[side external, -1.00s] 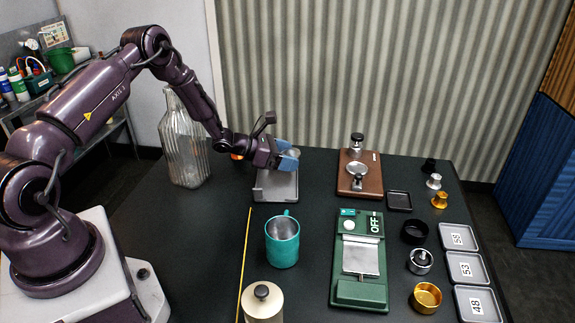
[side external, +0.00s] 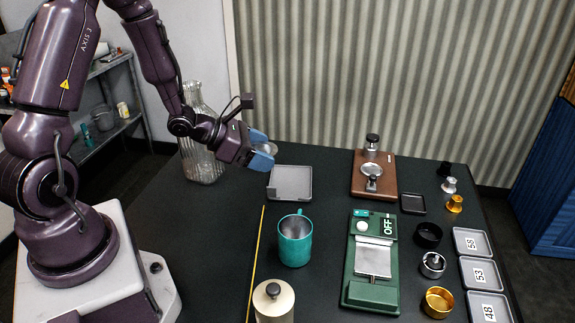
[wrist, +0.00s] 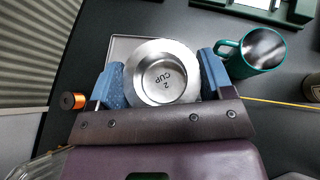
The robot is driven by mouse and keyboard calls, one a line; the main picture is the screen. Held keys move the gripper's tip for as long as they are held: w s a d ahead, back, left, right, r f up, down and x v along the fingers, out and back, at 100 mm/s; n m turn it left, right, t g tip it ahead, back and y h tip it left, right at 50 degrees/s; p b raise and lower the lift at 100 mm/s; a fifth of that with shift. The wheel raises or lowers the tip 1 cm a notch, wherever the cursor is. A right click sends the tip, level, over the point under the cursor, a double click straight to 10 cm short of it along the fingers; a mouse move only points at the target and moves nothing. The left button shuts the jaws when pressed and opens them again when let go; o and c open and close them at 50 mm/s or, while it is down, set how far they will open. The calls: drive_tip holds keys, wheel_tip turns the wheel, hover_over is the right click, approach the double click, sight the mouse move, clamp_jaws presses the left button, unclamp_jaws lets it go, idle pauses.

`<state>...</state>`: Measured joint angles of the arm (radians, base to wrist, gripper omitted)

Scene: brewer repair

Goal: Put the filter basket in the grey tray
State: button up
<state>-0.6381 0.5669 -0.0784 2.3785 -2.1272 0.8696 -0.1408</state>
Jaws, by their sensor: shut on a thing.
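My gripper (side external: 262,155) has blue fingers and is shut on the steel filter basket (side external: 268,148). In the wrist view the basket (wrist: 160,80), marked "2 CUP", sits between the two fingers of my gripper (wrist: 163,82). The grey tray (side external: 290,182) is square with a low rim and looks empty in the side view. My gripper holds the basket up and to the left of the tray in that picture. In the wrist view the tray (wrist: 122,47) lies beyond the basket, which hides much of it.
A teal mug (side external: 294,240) and a cream canister (side external: 273,302) stand nearer the camera. A ribbed glass bottle (side external: 200,140) stands behind my arm. A wooden stand (side external: 373,175) and green scale (side external: 372,262) are to the right. An orange-ended spool (wrist: 72,100) lies left of the basket.

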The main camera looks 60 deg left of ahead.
drive_tip(key=shift+d, duration=0.15)
drive_tip(key=w+a+f, duration=0.2)
drive_tip(key=w+f, duration=0.3)
drive_tip(key=w, duration=0.4)
hover_over(301, 185)
wheel_tip(301, 185, down, 4)
drive_tip(key=shift+f, duration=0.25)
drive_tip(key=shift+w+f, duration=0.1)
drive_tip(key=shift+f, duration=1.6)
drive_tip(key=shift+f, duration=0.3)
drive_tip(key=o, duration=1)
drive_tip(key=shift+r, duration=0.1)
